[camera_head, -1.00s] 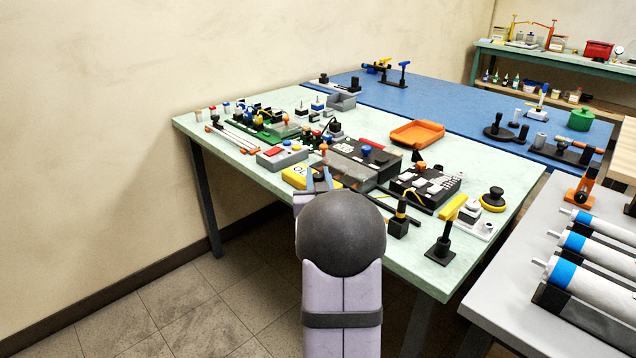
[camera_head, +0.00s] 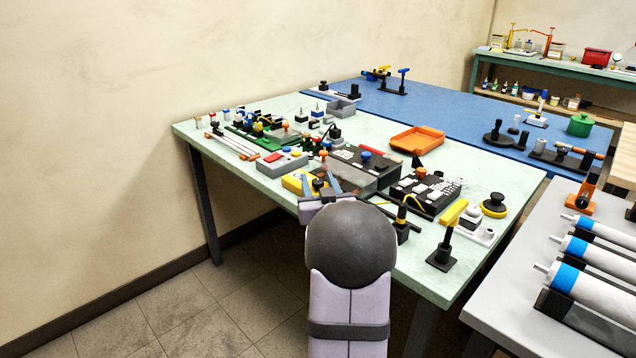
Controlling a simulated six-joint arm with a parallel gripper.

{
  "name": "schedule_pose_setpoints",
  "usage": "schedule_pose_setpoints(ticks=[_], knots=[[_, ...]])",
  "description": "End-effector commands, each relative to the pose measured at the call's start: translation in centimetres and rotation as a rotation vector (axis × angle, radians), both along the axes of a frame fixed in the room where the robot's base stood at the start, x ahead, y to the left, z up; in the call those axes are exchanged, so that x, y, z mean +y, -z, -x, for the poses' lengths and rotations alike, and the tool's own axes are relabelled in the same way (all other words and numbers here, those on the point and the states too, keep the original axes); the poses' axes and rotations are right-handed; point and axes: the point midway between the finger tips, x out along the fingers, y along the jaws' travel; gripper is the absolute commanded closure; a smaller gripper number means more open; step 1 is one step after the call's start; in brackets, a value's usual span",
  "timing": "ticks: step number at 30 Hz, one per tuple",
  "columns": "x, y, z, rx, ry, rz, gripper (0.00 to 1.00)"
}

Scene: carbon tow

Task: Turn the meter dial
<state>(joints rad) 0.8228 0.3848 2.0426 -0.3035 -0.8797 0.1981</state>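The yellow meter (camera_head: 292,183) lies near the front edge of the pale green table, left of my gripper. Part of it is hidden behind my gripper. My gripper (camera_head: 319,181) is over the meter's right side, with its two blue-grey fingers spread apart. A small dark knob, which looks like the meter's dial, shows between the fingers. The fingers look open, and I cannot tell whether either touches the dial.
A grey box with a red top (camera_head: 273,157) sits behind the meter. A dark panel with a blue knob (camera_head: 366,155) and a black keypad unit (camera_head: 425,192) stand to the right. An orange tray (camera_head: 416,138) lies farther back. Small stands crowd the front right.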

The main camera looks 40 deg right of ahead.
Motion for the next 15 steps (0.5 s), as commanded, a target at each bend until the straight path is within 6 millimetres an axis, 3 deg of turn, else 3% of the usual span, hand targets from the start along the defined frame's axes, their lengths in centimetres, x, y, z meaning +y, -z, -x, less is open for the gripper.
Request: schedule_pose_setpoints(ticks=[8, 15], knots=[[0.1, 0.0, 0.1, 0.001, 0.000, 0.001, 0.57], [1.3, 0.0, 1.8, 0.001, 0.000, 0.001, 0.57]])
